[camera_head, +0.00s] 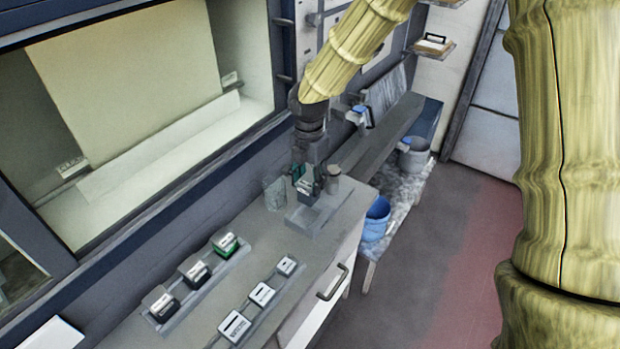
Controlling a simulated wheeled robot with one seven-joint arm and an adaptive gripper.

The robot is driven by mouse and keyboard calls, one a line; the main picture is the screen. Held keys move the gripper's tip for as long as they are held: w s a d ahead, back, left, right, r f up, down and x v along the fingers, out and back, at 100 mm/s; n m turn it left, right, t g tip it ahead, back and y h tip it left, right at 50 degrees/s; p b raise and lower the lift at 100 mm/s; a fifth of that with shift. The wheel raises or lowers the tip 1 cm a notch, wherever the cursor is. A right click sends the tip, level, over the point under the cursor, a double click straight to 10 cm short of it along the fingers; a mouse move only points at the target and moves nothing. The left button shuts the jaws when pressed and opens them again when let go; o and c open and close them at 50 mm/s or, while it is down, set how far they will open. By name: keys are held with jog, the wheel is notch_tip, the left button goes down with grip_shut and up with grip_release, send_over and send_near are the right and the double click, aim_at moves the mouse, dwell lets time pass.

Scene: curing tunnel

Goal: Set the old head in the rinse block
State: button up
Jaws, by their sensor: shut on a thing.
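My gripper (308,183) is shut on a small dark head with a pale label, the old head (305,188). It holds the head upright, low over the worktop near its far end. A grey block with a shallow recess, which looks like the rinse block (316,216), sits directly beneath and in front of the head. I cannot tell whether the head touches the block or hangs just above it. The fingers hide part of the head and the block's back edge.
A clear beaker (274,193) stands left of the block, and a small jar (333,176) stands just behind it. A rack (236,256) holds three heads; a row of labelled pieces (262,294) lies nearer. A blue bucket (376,219) stands beyond the worktop's right edge.

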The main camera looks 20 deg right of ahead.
aim_at(310, 197)
jog(key=shift+s+f, duration=0.2)
jog(key=shift+f, duration=0.05)
jog(key=shift+s+r, duration=0.1)
jog(key=shift+s, duration=0.45)
jog(key=shift+w+f, duration=0.25)
jog(key=shift+f, duration=0.4)
jog(key=shift+w+f, duration=0.25)
jog(key=shift+f, duration=0.35)
jog(key=shift+s+f+b, duration=0.15)
jog(key=shift+s+b, duration=0.1)
jog(key=shift+b, duration=0.05)
jog(key=shift+w+f, duration=0.1)
jog(key=shift+w, duration=0.05)
jog(key=shift+f, duration=1.3)
